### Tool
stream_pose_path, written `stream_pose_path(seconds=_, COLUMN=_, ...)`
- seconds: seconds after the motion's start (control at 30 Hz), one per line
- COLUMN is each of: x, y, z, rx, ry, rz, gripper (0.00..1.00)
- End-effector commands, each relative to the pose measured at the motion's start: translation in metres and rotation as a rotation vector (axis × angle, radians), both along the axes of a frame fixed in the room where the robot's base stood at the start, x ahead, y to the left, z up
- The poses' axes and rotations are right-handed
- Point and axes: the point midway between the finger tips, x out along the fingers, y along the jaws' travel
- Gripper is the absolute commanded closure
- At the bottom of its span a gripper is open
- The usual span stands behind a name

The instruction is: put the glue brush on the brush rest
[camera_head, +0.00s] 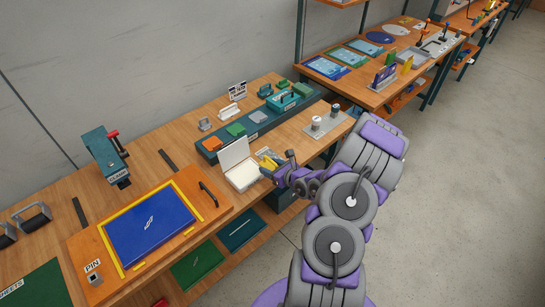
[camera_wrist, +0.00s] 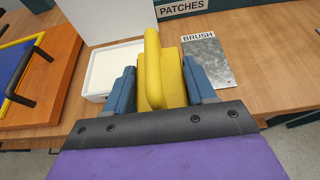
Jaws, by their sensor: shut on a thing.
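The yellow glue brush (camera_wrist: 172,82) is between the blue fingers of my gripper (camera_wrist: 161,76) in the wrist view. My gripper is shut on it. The brush also shows as a small yellow shape (camera_head: 267,163) in the head view, at the bench's front edge. The brush rest (camera_wrist: 208,66) is a grey speckled plate marked BRUSH. It lies on the bench just right of and beyond the held brush in the wrist view. Whether the brush touches the bench is unclear. Its lower end is hidden by my gripper.
An open white box (camera_head: 241,176) stands just left of my gripper. A teal organizer (camera_head: 250,128) with several parts is behind. A blue panel in a yellow frame (camera_head: 105,239) lies farther left.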

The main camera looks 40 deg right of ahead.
Motion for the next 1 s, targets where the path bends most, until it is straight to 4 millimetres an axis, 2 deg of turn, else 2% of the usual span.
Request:
stream_pose_path(seconds=0.2, x=0.037, y=-0.033, z=-0.006, rx=-0.007, ry=-0.001, rz=0.003, gripper=0.77)
stream_pose_path(seconds=0.4, x=0.063, y=-0.055, z=-0.008, rx=-0.004, ry=-0.001, rz=0.001, gripper=0.77)
stream_pose_path(seconds=0.7, x=0.08, y=-0.069, z=-0.009, rx=-0.002, ry=-0.002, rz=-0.001, gripper=0.77)
stream_pose_path(seconds=0.83, x=0.078, y=-0.067, z=-0.03, rx=0.002, ry=0.002, rz=-0.001, gripper=0.77)
stream_pose_path(seconds=1.0, x=0.078, y=-0.067, z=-0.043, rx=0.001, ry=-0.002, rz=0.0, gripper=0.77)
